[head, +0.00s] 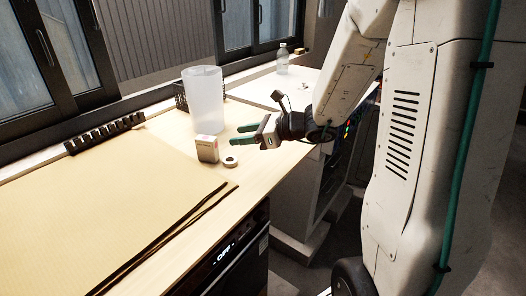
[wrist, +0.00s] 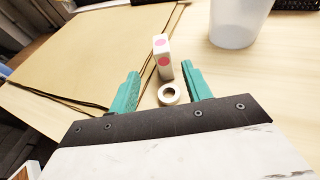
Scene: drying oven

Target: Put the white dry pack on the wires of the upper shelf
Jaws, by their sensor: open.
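A small white box-shaped pack (head: 207,149), which I take for the dry pack, stands upright on the wooden bench. In the wrist view the white pack (wrist: 160,46) shows pink dots on its top and near face. My gripper (head: 236,136) is open and empty, with green fingers pointing toward the pack from the right. In the wrist view the pack lies ahead, between the lines of the two fingers of my gripper (wrist: 162,74). A dark appliance with an OFF display (head: 228,252) is below the bench front. No wire shelf is visible.
A white ring-shaped roll (head: 230,161) lies close beside the pack, and the roll (wrist: 169,95) shows between the fingers. A tall translucent white container (head: 203,100) stands behind. A tan mat (head: 95,205), black strips (head: 165,235) and a bottle (head: 282,60) are also on the bench.

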